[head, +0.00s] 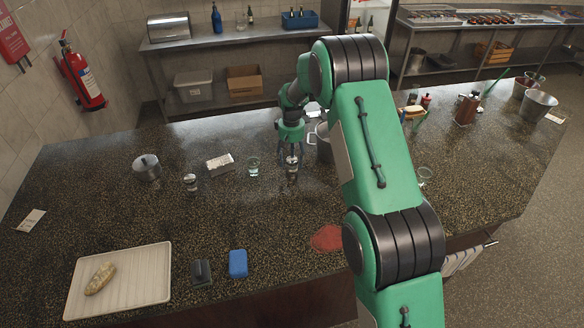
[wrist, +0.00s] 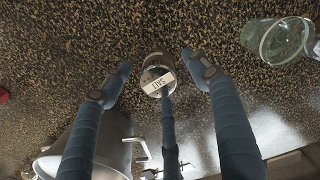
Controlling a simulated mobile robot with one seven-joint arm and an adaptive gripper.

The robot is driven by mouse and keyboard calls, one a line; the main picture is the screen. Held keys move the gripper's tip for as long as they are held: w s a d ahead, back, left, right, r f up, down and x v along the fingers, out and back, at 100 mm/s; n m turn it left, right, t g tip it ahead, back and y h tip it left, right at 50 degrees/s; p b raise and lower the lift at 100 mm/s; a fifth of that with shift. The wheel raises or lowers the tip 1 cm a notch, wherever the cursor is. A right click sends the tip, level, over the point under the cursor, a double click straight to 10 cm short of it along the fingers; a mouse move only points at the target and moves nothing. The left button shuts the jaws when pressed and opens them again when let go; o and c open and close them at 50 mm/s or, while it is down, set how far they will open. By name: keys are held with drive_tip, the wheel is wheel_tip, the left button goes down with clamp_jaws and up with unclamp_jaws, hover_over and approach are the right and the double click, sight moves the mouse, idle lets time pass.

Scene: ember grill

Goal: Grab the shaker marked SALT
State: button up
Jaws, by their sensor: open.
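In the head view the shaker (head: 292,166) is on the dark speckled counter, directly under my gripper (head: 291,158). My gripper (wrist: 158,82) is open, with a finger on the left and another on the right of the shaker, and gaps show on both sides. A further finger is below the shaker in the wrist view; I cannot tell whether it touches.
A similar shaker (head: 190,182) stands further left. A glass (head: 253,167) and a white box (head: 219,164) stand between them; the glass also shows in the wrist view (wrist: 272,40). A metal pot (wrist: 88,145) is close by. The counter's front middle is mostly clear.

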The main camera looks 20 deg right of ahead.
sight(292, 167)
drive_tip(key=shift+d+f, duration=0.15)
drive_tip(key=shift+f, duration=2.45)
drive_tip(key=c, duration=1.3)
